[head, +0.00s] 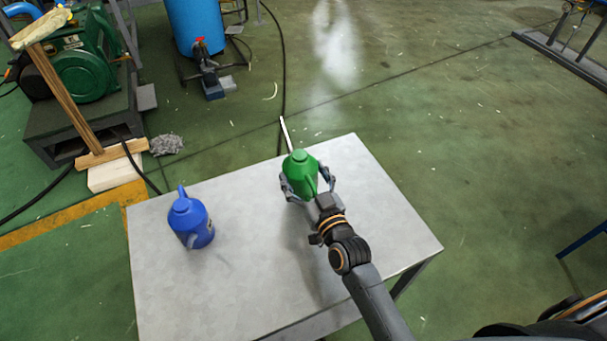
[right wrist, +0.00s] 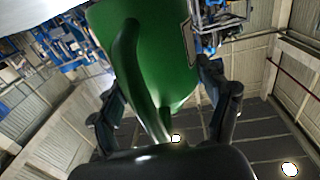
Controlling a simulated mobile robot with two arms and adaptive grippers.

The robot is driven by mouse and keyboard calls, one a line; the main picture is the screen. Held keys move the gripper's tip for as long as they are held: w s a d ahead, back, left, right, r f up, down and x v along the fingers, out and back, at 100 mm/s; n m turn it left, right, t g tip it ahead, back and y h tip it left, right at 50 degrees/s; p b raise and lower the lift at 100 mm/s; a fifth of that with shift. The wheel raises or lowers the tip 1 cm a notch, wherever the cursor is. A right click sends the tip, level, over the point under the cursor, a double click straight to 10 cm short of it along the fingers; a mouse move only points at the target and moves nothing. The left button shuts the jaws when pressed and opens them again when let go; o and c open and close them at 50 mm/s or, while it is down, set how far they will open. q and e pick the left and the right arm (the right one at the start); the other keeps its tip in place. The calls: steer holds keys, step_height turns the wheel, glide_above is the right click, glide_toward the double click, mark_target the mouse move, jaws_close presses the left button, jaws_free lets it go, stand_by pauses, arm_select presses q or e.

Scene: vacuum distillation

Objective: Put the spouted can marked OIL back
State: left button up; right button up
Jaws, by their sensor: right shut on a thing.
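A green spouted can (head: 300,172) is at the far edge of the grey table in the head view. My right gripper (head: 306,187) is shut around its body, one finger on each side. In the right wrist view the green can (right wrist: 150,50) fills the upper middle, between the two fingers (right wrist: 165,115). A pale label patch shows at its edge, but I cannot read it. I cannot tell whether the can touches the table. A blue spouted can (head: 190,220) stands upright on the left part of the table; no marking is readable. My left gripper is not in view.
The grey table (head: 240,285) is bare apart from the cans. A green pump (head: 82,70) on a dark stand, a broom (head: 75,100) and a blue tank (head: 196,25) stand beyond it to the left. The floor to the right is mostly open.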

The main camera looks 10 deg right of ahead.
steer(key=shift+f+b, duration=0.3)
steer(key=shift+f, duration=0.15)
steer(key=o, duration=1.8)
steer(key=shift+s+f, duration=0.1)
steer(key=shift+f, duration=0.1)
steer(key=shift+c, duration=0.2)
steer(key=shift+a, duration=0.1)
steer(key=shift+f, duration=0.1)
steer(key=shift+r+p, duration=0.3)
steer(key=shift+r, duration=0.2)
steer(key=s+d+b, duration=0.1)
steer(key=s+d, duration=0.1)
steer(key=s, duration=0.9)
steer(key=shift+s+d+r, duration=0.15)
steer(key=shift+s+r, duration=0.15)
steer(key=shift+s, duration=0.1)
